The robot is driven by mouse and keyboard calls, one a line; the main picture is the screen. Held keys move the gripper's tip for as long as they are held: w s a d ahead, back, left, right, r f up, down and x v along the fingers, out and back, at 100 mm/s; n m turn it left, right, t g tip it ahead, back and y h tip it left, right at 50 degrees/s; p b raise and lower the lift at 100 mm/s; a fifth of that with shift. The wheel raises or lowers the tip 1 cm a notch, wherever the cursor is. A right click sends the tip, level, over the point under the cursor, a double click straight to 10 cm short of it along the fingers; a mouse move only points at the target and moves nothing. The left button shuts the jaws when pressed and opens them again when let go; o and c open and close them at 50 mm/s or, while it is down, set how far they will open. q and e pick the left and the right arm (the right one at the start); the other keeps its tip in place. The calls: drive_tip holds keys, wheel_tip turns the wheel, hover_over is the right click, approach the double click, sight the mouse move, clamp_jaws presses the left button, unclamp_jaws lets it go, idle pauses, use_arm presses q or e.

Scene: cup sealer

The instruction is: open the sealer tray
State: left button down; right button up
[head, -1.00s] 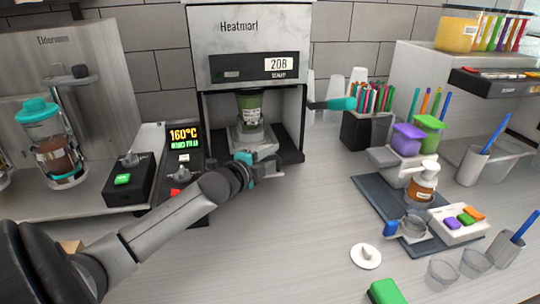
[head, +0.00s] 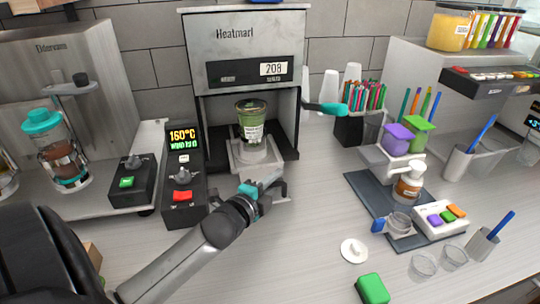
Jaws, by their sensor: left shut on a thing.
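The cup sealer (head: 240,48), a grey box labelled "Heatmarl", stands at the back centre with a dark open bay. Its tray (head: 240,166) sticks forward out of the bay, over the counter. A clear cup with green contents (head: 250,124) stands upright on the tray. My left gripper (head: 268,186) is at the front of the tray, shut on its handle; the fingers partly hide the handle. A teal-ended lever (head: 328,108) sticks out from the sealer's right side. My right gripper is not in view.
A control box (head: 184,186) reading 160°C, with a red button, stands left of the tray. A holder of coloured straws (head: 350,128) stands right of the sealer. A dark mat (head: 362,192) with dispensers lies further right.

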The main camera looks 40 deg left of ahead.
use_arm(q)
drive_tip(key=shift+s+d+p, duration=0.45)
drive_tip(key=shift+s+d, duration=0.5)
drive_tip(key=shift+d, duration=0.2)
drive_tip(key=shift+s+d+p, duration=0.45)
drive_tip(key=shift+s+d, duration=0.45)
drive_tip(key=shift+d, duration=0.25)
drive_tip(key=c, duration=0.8)
unclamp_jaws()
drive_tip(key=shift+c, duration=0.2)
drive_tip(key=s+d+r, duration=0.1)
drive_tip(key=s+r, duration=0.1)
drive_tip(key=s, duration=1.3)
drive_tip(key=shift+d, duration=0.25)
drive_tip(key=shift+r, duration=0.1)
